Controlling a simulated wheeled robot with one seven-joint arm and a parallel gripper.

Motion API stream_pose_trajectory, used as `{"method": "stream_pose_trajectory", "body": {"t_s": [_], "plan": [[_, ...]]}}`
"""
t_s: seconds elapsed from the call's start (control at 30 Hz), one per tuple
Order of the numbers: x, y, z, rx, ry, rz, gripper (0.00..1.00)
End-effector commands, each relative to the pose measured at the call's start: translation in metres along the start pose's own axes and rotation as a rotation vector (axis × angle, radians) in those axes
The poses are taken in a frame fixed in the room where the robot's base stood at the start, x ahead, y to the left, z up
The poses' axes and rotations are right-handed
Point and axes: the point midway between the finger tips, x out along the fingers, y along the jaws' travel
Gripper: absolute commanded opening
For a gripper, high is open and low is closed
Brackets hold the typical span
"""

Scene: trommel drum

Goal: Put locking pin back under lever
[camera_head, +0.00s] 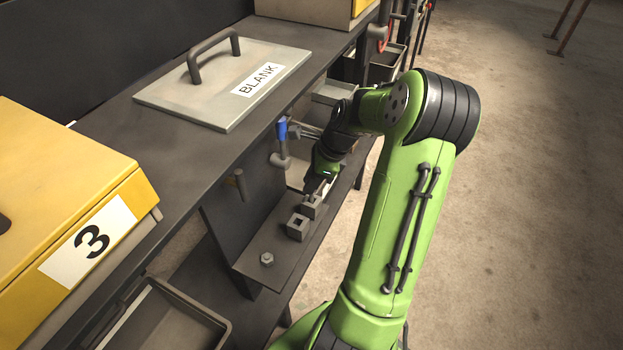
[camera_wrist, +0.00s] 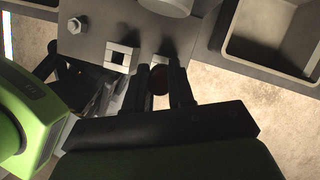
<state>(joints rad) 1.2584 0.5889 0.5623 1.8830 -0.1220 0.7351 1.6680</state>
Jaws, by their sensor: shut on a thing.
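My gripper (camera_wrist: 160,75) is shut on a dark reddish-brown round thing (camera_wrist: 159,79), which looks like the locking pin; most of it is in shadow between the fingers. In the head view my gripper (camera_head: 317,188) is low over the shelf, beside a small grey block (camera_head: 311,206). I cannot tell whether the pin is in that block or clear of it. A lever with a blue grip (camera_head: 282,128) stands at the bench front, left of and above my gripper. A grey square block with a square hole (camera_head: 297,228) sits nearer; it also shows in the wrist view (camera_wrist: 121,57).
A hex nut (camera_head: 267,259) lies on the shelf (camera_head: 255,243). A short peg (camera_head: 240,183) sticks out of the upright panel. The bench holds a plate marked BLANK (camera_head: 220,85) and a yellow box marked 3 (camera_head: 70,190). A grey tray (camera_wrist: 268,70) is right in the wrist view.

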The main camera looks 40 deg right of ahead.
Motion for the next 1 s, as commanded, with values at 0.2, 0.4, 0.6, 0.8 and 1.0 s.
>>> {"method": "stream_pose_trajectory", "body": {"t_s": [0.2, 0.4, 0.6, 0.8, 1.0], "plan": [[0.000, 0.000, 0.000, 0.000, 0.000, 0.000, 0.00], [0.005, 0.000, -0.002, 0.000, 0.000, 0.000, 0.00], [0.011, 0.000, -0.004, -0.001, 0.000, 0.000, 0.00], [0.017, 0.000, -0.007, -0.001, 0.000, 0.000, 0.00], [0.018, 0.000, -0.007, -0.001, 0.000, 0.000, 0.00]]}}
